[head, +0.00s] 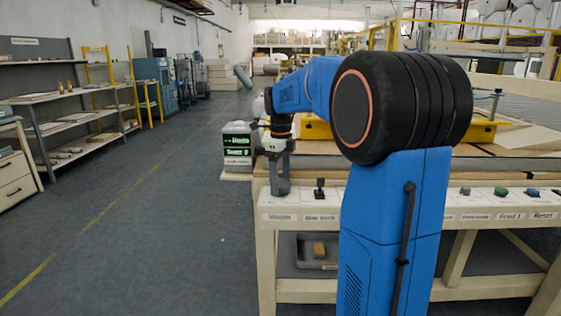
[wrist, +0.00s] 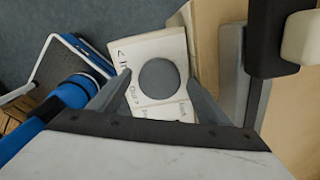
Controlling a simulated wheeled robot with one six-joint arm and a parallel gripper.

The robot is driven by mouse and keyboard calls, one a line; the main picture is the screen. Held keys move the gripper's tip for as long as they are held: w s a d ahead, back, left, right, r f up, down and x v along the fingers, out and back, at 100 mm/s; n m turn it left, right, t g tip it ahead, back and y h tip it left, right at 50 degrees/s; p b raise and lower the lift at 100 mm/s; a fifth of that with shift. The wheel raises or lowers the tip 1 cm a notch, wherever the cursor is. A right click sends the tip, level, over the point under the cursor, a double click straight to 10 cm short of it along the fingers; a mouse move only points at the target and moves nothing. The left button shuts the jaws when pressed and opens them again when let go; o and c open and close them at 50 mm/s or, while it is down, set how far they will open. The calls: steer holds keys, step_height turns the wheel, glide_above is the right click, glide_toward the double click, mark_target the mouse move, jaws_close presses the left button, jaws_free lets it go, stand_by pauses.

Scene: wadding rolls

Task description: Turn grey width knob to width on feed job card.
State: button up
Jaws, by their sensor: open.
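The grey width knob (wrist: 159,78) shows from above in the wrist view, a round grey disc on a white panel with printed lettering. My gripper (wrist: 158,82) is open, pointing down, with one finger on each side of the knob. I cannot tell whether the fingers touch it. In the head view my gripper (head: 281,186) is low at the left end of the white control panel (head: 300,206), and the knob is hidden behind it. I cannot make out a feed job card in either view.
A black lever (head: 320,188) stands just right of my gripper. Green (head: 501,191) and blue (head: 532,191) buttons are farther right. A dark display with green text (head: 237,146) stands behind my gripper. A grey bin (head: 316,252) sits below. The floor at left is clear.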

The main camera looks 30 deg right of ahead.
mark_target(280, 183)
step_height(280, 183, up, 17)
stand_by(0.5)
stand_by(0.8)
steer(key=s+a+f+n+t, duration=0.1)
steer(key=s+a+f+n, duration=0.4)
steer(key=s+n, duration=0.25)
steer(key=s+a+f+n+t, duration=0.1)
steer(key=s+a+f+n, duration=0.3)
steer(key=s+a+n, duration=0.3)
steer(key=s+a+f+n+t, duration=0.1)
steer(key=s+a+f+n, duration=0.1)
steer(key=s+f+n, duration=0.5)
steer(key=s+a+f+n+t, duration=0.1)
steer(key=s+a+f+n, duration=0.1)
steer(key=s+f+n, duration=0.5)
step_height(280, 183, down, 3)
steer(key=shift+s+f+t, duration=0.15)
steer(key=shift+s+t, duration=0.25)
steer(key=shift+s, duration=0.6)
